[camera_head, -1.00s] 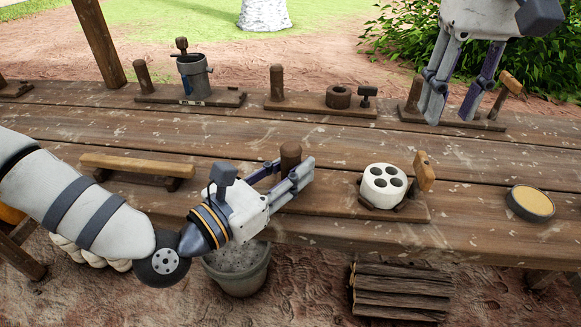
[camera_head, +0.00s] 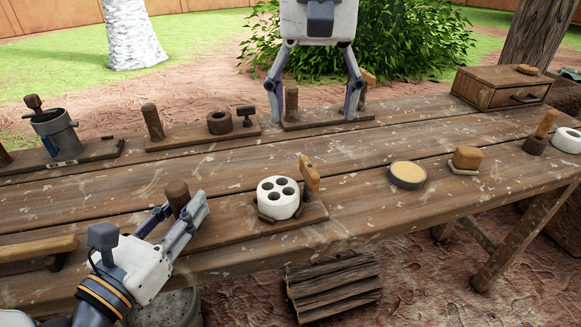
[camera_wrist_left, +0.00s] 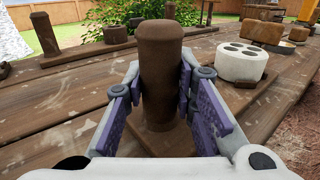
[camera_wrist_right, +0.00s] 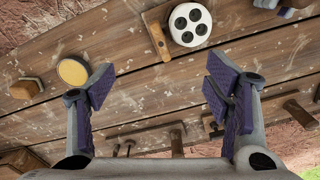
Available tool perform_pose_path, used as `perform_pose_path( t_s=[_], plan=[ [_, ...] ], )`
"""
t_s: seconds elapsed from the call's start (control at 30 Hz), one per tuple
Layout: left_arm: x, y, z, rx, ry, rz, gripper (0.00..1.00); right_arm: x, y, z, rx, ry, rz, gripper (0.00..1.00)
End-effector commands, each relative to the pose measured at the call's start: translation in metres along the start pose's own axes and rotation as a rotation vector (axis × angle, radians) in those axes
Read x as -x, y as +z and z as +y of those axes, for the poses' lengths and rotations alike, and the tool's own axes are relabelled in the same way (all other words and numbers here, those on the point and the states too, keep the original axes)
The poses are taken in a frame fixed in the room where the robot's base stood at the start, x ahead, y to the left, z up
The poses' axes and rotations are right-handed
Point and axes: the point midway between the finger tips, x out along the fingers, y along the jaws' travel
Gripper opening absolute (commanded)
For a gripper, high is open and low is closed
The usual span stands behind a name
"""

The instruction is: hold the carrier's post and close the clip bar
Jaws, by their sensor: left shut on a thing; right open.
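The carrier's board (camera_head: 240,230) lies near the table's front edge. Its brown post (camera_head: 177,192) stands upright at its left end; it also shows in the left wrist view (camera_wrist_left: 168,65). My left gripper (camera_head: 183,215) is shut on this post, a finger on each side. A white block with round holes (camera_head: 278,205) sits on the carrier; it also shows in the left wrist view (camera_wrist_left: 240,66). The wooden clip bar (camera_head: 310,175) stands tilted up beside the block's right side and shows in the right wrist view (camera_wrist_right: 157,38). My right gripper (camera_head: 312,112) is open and empty, over the table's back part.
A similar board with a post (camera_head: 291,103) stands at the back, beyond or between my right fingers. Another board (camera_head: 190,138) holds a ring. A yellow-topped round dish (camera_head: 407,175) and a brush-like block (camera_head: 467,158) lie right. The table between carrier and dish is clear.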

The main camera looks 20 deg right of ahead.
Motion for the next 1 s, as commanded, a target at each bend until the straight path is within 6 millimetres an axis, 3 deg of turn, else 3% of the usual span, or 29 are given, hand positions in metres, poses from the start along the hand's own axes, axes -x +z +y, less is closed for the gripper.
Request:
perform_pose_path(
  t_s=[0.2, 0.4, 0.57, 0.8, 1.0],
  plan=[
    [0.0, -0.001, 0.0, 0.0, 0.0, 0.001, 0.0, 0.006, -0.001, 0.003, -0.744, -0.001, 0.002, 0.72],
    [0.0, -0.001, 0.0, 0.0, 0.0, 0.002, 0.0, 0.009, -0.002, 0.004, -1.136, -0.002, 0.001, 0.72],
    [0.0, -0.001, 0.0, 0.0, 0.0, 0.001, 0.0, -0.006, -0.002, 0.005, -1.2, 0.001, 0.0, 0.72],
    [0.0, -0.001, 0.0, 0.0, 0.0, 0.001, 0.0, -0.067, -0.002, 0.005, -1.198, 0.002, -0.001, 0.72],
    [0.0, -0.001, 0.0, 0.0, 0.0, 0.001, 0.0, -0.102, -0.002, 0.004, -1.198, -0.001, 0.001, 0.72]
  ],
)
